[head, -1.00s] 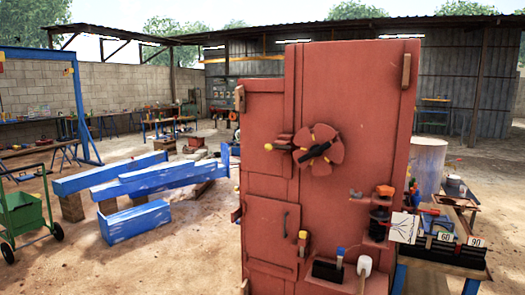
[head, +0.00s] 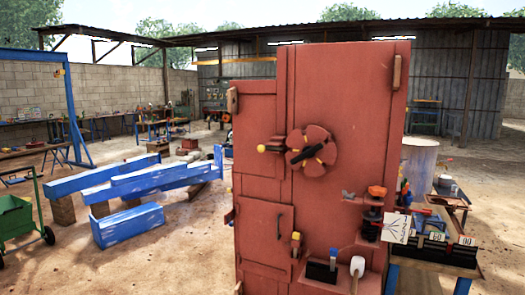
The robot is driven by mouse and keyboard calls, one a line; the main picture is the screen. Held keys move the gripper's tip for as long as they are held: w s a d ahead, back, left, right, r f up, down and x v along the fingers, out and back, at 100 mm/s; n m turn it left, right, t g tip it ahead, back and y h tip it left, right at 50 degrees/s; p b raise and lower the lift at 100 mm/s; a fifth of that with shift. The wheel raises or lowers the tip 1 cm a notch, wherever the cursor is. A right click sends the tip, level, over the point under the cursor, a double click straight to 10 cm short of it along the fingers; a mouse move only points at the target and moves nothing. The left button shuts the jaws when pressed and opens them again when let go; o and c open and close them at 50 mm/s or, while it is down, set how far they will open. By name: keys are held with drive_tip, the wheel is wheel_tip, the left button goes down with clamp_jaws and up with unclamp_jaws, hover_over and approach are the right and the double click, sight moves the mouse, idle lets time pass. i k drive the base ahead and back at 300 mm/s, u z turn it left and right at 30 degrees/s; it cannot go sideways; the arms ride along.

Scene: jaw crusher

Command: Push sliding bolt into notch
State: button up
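The red steel cabinet (head: 345,90) stands upright in the middle of the head view. A sliding bolt with a yellow knob (head: 262,149) lies level on its front, at the upper left door. Its right end is close to a red lobed disc (head: 321,164) with notches in its rim and a dark bar across its middle. I cannot tell whether the bolt's end sits in a notch. A second, upright piece with a yellow top (head: 296,237) is on the lower door (head: 262,235). My gripper is not in view.
A shelf on the cabinet's lower front holds a black box (head: 320,271) and a white-headed tool (head: 357,267). A cluttered bench (head: 437,268) stands at the right. Blue beams (head: 140,182) and a green cart (head: 15,219) are at the left. Bare ground lies between beams and cabinet.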

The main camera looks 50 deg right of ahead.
sight(261, 149)
drive_tip(key=z, duration=0.05)
drive_tip(key=i, duration=0.9)
drive_tip(key=u, duration=0.05)
